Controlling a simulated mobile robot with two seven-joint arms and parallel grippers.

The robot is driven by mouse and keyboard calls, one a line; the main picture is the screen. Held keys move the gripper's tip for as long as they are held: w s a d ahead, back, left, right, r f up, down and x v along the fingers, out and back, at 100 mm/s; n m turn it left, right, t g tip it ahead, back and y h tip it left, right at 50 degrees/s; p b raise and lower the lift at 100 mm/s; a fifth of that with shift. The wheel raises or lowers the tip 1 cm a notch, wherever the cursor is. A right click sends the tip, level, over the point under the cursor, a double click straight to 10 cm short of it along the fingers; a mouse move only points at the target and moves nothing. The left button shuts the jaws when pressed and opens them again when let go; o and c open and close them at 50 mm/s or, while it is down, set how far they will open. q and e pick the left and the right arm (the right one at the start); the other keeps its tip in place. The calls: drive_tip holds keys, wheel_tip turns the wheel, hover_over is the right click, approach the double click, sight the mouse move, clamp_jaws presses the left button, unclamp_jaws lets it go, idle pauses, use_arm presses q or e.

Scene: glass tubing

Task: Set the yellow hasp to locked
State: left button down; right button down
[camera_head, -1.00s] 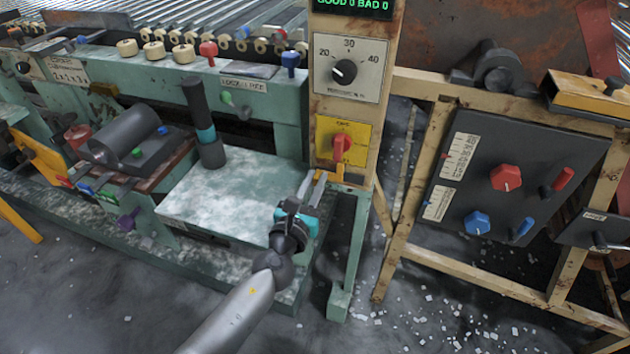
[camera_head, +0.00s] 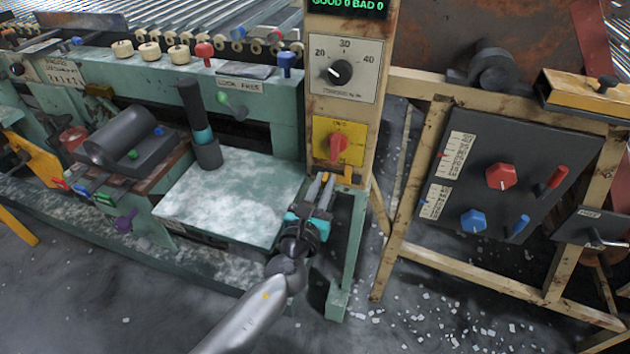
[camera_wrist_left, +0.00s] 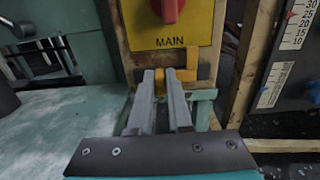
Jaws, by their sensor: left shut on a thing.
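The yellow hasp (camera_head: 347,177) is a small yellow fitting on the tan post, just below the yellow plate with the red main switch (camera_head: 338,148). In the left wrist view the yellow hasp (camera_wrist_left: 190,70) shows an angled arm on the right and a yellow part running between my fingers. My left gripper (camera_head: 322,180) reaches it from below and in front. Its two grey fingers (camera_wrist_left: 166,80) stand on either side of the yellow part and are shut on it. The fingers hide part of the hasp. My right gripper is not in view.
A green worktable (camera_head: 230,200) lies left of the gripper. A dial panel (camera_head: 343,70) is above the switch. A dark panel (camera_head: 500,180) with red and blue knobs stands to the right on a tan frame. White scraps litter the floor.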

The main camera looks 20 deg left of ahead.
use_arm(q)
drive_tip(key=shift+d, duration=0.3)
drive_tip(key=c, duration=1.2)
unclamp_jaws()
drive_tip(key=o, duration=0.3)
drive_tip(key=shift+o, duration=0.3)
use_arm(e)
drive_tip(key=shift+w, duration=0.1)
use_arm(q)
drive_tip(key=shift+s+a, duration=0.1)
drive_tip(key=shift+s, duration=0.05)
drive_tip(key=s, duration=1.5)
drive_tip(key=shift+a, duration=0.2)
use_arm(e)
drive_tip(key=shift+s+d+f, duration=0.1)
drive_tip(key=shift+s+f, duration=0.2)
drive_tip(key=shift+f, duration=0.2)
